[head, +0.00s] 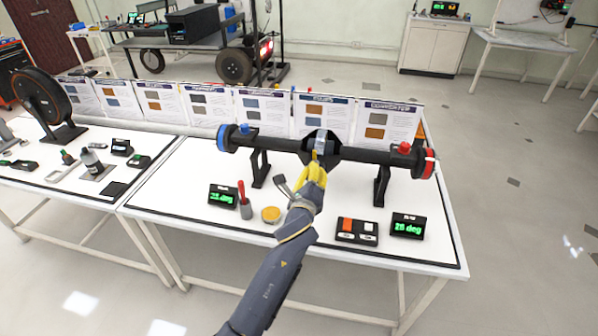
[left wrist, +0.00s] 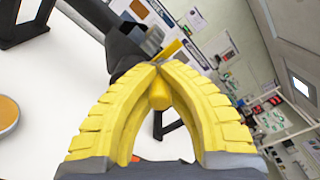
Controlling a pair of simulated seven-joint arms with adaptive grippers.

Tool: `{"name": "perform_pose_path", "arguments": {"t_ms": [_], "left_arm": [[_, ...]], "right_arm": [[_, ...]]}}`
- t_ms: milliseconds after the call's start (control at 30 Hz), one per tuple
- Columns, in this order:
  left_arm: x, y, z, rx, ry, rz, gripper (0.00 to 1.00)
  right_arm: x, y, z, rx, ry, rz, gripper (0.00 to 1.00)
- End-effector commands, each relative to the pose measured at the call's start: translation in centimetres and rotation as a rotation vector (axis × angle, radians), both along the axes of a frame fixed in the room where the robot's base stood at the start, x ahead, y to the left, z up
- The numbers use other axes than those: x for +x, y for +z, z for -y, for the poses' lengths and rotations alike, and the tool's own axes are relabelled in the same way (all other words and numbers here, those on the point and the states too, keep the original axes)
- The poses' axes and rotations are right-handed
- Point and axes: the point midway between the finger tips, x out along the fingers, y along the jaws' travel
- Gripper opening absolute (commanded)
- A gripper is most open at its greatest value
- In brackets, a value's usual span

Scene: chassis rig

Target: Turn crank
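A black axle rig (head: 277,145) stands on two black supports on the white table, with a bulky housing at its middle. My left gripper (head: 314,165) reaches up to the front of this housing. In the left wrist view my left gripper's yellow fingers (left wrist: 158,70) come together around a short yellow cylindrical handle (left wrist: 159,93), which looks like the crank's grip. The dark housing (left wrist: 126,52) shows just beyond the fingertips. The fingers hide most of the crank, so its angle cannot be told. My right gripper is in neither view.
Two green displays (head: 223,196) and (head: 408,226) read in degrees; the right one reads about 28. A red-handled tool in a holder (head: 244,203), a yellow-orange disc (head: 271,215) and a button box (head: 357,230) sit in front. Instruction panels (head: 321,115) line the back.

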Motion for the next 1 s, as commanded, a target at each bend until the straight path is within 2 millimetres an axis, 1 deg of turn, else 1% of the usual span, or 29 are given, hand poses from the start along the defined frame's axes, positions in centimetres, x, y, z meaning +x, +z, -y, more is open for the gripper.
{"name": "perform_pose_path", "arguments": {"t_ms": [33, 200, 533, 600, 867, 1000], "left_arm": [[0.02, -0.27, 0.16, -0.002, -0.002, -0.006, 0.0], [0.03, -0.29, 0.65, -0.013, -0.009, -0.008, 0.0], [0.02, -0.33, 0.7, -0.014, -0.01, -0.008, 0.0], [0.02, -0.33, 0.71, -0.014, -0.012, -0.008, 0.1], [0.02, -0.15, 0.78, -0.015, -0.013, -0.005, 0.4], [0.03, -0.11, 0.79, -0.016, -0.012, -0.004, 0.41]], "right_arm": [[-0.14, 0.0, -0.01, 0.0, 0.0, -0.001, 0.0], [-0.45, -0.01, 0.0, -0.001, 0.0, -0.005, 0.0], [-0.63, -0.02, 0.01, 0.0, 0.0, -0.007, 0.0], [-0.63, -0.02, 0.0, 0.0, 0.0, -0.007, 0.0], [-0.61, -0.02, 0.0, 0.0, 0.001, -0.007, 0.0], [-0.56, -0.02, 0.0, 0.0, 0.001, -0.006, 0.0]]}}
